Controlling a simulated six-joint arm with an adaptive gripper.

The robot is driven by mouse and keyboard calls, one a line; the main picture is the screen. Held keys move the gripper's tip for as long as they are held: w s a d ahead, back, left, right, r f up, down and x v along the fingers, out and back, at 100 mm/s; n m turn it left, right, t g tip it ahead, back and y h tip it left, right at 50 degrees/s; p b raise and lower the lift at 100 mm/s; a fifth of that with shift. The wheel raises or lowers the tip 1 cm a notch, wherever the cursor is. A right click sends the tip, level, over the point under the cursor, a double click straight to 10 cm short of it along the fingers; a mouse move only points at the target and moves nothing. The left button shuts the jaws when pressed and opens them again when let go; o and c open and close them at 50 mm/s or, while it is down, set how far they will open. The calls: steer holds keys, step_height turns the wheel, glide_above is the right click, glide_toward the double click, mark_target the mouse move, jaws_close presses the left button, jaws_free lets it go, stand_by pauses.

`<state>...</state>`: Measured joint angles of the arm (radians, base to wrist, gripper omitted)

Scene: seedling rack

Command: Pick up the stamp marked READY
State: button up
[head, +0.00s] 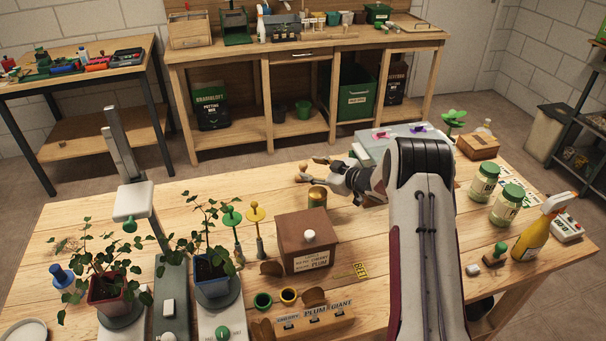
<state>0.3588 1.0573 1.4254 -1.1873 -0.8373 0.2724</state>
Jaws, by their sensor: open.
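I cannot read the word READY on anything in the head view. A small stamp-like piece with a green knob and dark base (496,255) stands at the right of the table, right of my arm. Two small pieces, pinkish-red (381,134) and purple (419,128), sit on a pale grey box (370,150) behind my gripper; I cannot tell what they are. My gripper (306,177) is open, its fingers pointing left above the middle of the table. Nothing shows between the fingers. My arm hides part of the table and box.
A brass-coloured tin (317,197) stands just below my gripper, with a brown box (307,241) in front. Potted plants (212,272) stand left. The table's left-back area is mostly clear.

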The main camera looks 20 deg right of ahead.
mark_target(306, 167)
steer(key=shift+x, duration=2.6)
jaws_close()
